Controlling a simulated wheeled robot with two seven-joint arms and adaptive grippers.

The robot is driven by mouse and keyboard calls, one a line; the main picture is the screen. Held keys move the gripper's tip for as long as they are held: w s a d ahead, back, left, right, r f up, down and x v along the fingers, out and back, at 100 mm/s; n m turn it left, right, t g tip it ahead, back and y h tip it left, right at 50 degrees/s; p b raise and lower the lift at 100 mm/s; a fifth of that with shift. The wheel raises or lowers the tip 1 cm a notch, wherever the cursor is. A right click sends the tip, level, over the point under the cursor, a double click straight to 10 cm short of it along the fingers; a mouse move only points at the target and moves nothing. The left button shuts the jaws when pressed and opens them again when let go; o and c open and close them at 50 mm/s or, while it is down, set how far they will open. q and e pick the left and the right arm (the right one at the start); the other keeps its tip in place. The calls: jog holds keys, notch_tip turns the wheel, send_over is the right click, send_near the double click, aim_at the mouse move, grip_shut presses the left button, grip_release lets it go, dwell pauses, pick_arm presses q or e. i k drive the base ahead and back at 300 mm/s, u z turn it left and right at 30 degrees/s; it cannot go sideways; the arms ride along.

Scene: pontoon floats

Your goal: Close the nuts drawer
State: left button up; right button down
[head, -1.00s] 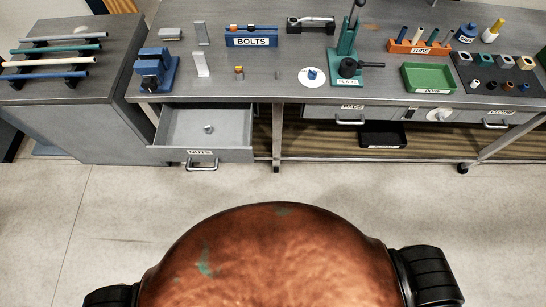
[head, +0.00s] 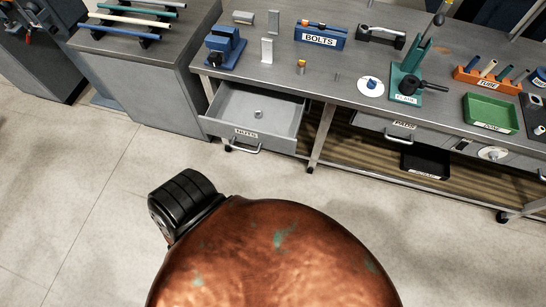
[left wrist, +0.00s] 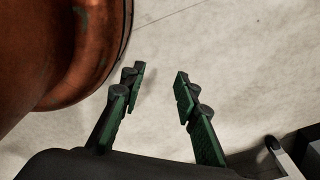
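The nuts drawer (head: 256,112) is pulled out from under the left end of the workbench. It is grey, carries a NUTS label and a bar handle (head: 243,147) on its front, and has one small nut (head: 258,113) on its floor. My left gripper (left wrist: 158,80) shows in the left wrist view with its green-padded fingers apart and nothing between them, above the bare floor. My left gripper is outside the head view, and my right gripper is in neither view.
The workbench (head: 345,84) holds a blue vise (head: 222,48), a BOLTS bin (head: 320,36), a green press (head: 408,72) and a green tray (head: 490,113). A grey cabinet (head: 150,85) stands left of the drawer. A bench leg (head: 321,138) stands right of it. The floor before the drawer is clear.

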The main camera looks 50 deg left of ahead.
aim_at(230, 115)
jog(key=k, duration=0.7)
jog(key=u, duration=1)
jog(key=i, duration=0.5)
jog(key=u, duration=0.05)
